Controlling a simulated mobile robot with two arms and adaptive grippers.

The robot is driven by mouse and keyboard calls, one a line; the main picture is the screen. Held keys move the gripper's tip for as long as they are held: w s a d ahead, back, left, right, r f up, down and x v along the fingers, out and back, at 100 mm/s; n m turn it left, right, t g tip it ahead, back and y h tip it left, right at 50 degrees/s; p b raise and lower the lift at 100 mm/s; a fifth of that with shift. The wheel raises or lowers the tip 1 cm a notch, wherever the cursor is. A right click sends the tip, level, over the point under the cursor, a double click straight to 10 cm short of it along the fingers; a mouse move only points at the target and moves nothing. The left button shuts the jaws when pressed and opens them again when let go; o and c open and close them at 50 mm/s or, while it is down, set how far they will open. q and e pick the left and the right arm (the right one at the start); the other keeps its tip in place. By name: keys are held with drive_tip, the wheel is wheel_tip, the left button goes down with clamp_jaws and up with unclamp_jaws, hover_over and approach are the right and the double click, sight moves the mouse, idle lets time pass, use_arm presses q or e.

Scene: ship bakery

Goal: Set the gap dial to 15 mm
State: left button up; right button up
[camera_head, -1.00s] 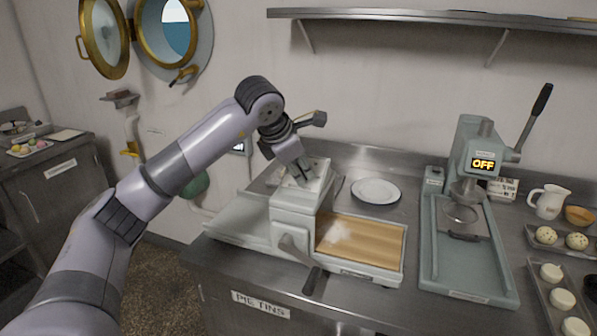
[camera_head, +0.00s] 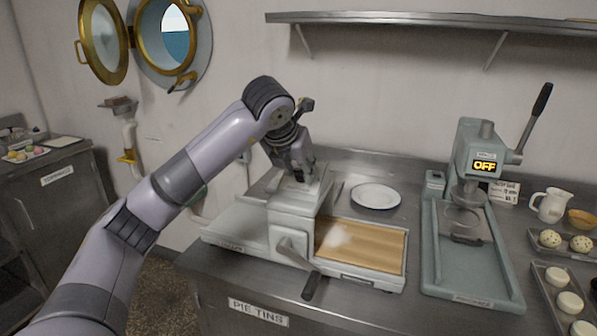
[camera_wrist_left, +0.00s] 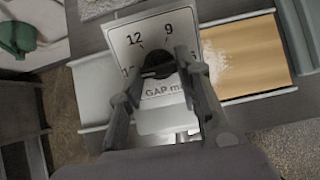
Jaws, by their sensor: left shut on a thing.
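The gap dial is a white plate (camera_wrist_left: 122,48) on top of the dough sheeter (camera_head: 284,240). In the left wrist view it shows 12 and 9, a partly covered number at the left, and the lettering "GAP". A dark round knob (camera_wrist_left: 157,60) sits in its middle. My left gripper (camera_wrist_left: 160,68) is shut on this knob, one finger on each side. In the head view the left gripper (camera_head: 301,174) is over the sheeter's top and hides most of the dial. I cannot tell which number the knob points to. My right gripper is not in view.
The sheeter has a crank handle (camera_head: 313,284) in front and a floured wooden board (camera_head: 375,246) to its right. A white plate (camera_head: 376,196) lies behind. A press (camera_head: 470,250) reading OFF stands to the right, beside trays of dough (camera_head: 553,290). A wall shelf (camera_head: 430,19) hangs above.

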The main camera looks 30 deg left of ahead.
use_arm(q)
drive_tip(key=shift+n, duration=0.3)
drive_tip(key=o, duration=1.1)
drive_tip(key=shift+o, duration=0.2)
drive_tip(key=v, duration=1.2)
